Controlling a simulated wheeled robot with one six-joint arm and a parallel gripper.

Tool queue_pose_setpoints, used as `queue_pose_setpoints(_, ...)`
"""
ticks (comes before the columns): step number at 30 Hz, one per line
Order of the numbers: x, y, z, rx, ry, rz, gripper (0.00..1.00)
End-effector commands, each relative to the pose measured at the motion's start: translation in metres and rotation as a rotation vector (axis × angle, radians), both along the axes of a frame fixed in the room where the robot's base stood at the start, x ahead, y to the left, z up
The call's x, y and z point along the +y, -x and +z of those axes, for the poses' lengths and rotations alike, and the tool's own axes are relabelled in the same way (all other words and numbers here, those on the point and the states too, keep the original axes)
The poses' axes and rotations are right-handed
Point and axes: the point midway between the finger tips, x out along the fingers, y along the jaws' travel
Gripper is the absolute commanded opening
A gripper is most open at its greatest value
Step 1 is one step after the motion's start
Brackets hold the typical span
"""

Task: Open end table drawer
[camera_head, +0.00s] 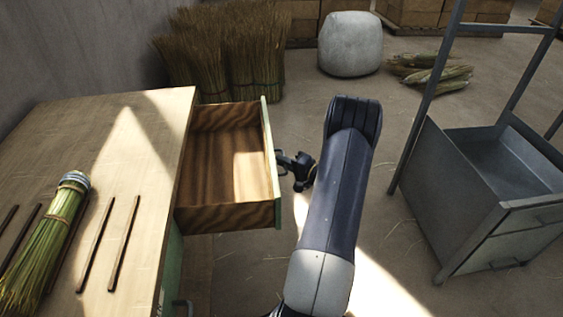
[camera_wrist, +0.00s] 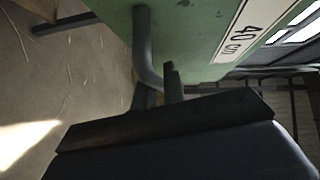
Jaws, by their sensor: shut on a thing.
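The end table (camera_head: 150,130) stands at the left in the head view, with a pale wooden top. Its drawer (camera_head: 225,160) is pulled well out to the right and its wooden inside is empty. The drawer's green front (camera_head: 270,150) faces my arm. In the wrist view the green front (camera_wrist: 195,40) fills the top, with a "40 cm" label and a dark bar handle (camera_wrist: 142,45). My gripper (camera_head: 292,166) is at the drawer front, shut on the handle. In the wrist view its fingers (camera_wrist: 160,95) meet the handle's lower end.
A tied bundle of green straw (camera_head: 45,240) and several thin dark sticks (camera_head: 96,245) lie on the table top. A grey metal cart (camera_head: 480,190) stands at the right. Broom bundles (camera_head: 225,60), a grey pouf (camera_head: 350,43) and corn husks (camera_head: 437,72) are behind. Floor between is clear.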

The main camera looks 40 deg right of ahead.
Motion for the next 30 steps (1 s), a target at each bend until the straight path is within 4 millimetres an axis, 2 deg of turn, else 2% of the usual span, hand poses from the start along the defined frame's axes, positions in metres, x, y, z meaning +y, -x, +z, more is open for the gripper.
queue_pose_setpoints(3,0.000,0.000,-0.001,0.002,-0.001,0.000,0.00)
queue_pose_setpoints(4,0.000,0.000,-0.001,0.002,-0.001,0.000,0.13)
queue_pose_setpoints(11,0.000,0.000,0.000,0.001,0.000,0.000,0.32)
queue_pose_setpoints(21,-0.001,0.006,0.001,0.001,0.000,-0.002,0.33)
queue_pose_setpoints(25,-0.006,0.025,0.005,0.001,0.000,-0.004,0.33)
queue_pose_setpoints(30,-0.012,0.060,0.010,0.001,-0.001,-0.006,0.33)
